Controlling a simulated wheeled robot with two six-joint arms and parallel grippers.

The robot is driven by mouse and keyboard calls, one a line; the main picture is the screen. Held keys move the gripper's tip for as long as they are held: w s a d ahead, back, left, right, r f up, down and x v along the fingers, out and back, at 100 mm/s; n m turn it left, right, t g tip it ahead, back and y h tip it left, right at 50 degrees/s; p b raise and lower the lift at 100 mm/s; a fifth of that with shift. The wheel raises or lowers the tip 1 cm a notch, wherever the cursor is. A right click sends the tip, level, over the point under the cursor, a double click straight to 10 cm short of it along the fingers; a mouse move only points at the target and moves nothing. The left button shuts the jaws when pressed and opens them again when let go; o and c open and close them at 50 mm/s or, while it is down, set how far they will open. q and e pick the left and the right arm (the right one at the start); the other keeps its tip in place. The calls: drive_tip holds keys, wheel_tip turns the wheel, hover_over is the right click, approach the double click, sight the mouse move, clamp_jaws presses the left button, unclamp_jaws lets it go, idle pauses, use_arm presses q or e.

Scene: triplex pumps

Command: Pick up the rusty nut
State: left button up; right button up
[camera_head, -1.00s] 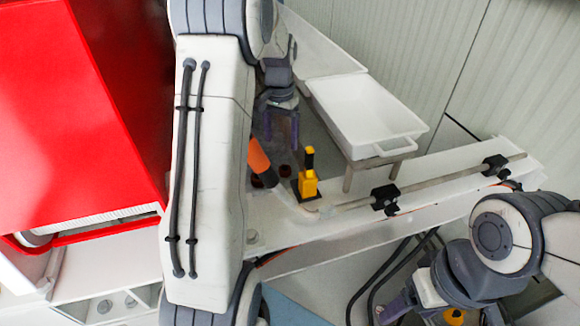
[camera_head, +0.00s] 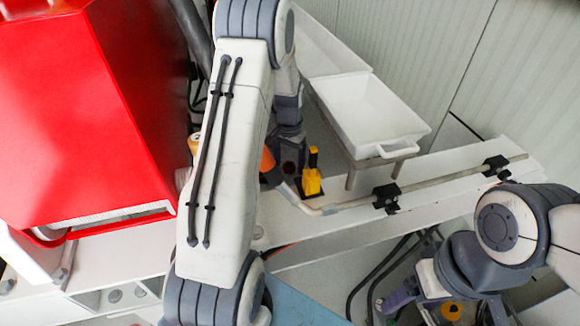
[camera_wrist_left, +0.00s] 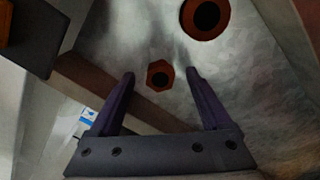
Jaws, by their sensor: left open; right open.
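A small rusty hexagonal nut (camera_wrist_left: 160,66) with a dark hole lies on a grey, scuffed surface in the left wrist view. My left gripper (camera_wrist_left: 160,73) is open, and its two purple fingers appear on either side of the nut with clear space at both sides. Nothing is held. A larger rusty ring-like piece (camera_wrist_left: 187,17) lies farther up and to the right. In the head view my left gripper (camera_head: 290,168) hangs beside a yellow block, mostly in shadow, and the nut is hard to make out. My right gripper (camera_head: 405,300) is open at the bottom, partly hidden.
A yellow and black block (camera_head: 311,182) stands close right of my left gripper. A white tray (camera_head: 370,110) stands behind. A large red housing (camera_head: 80,110) fills the left.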

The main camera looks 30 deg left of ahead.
use_arm(q)
clamp_jaws()
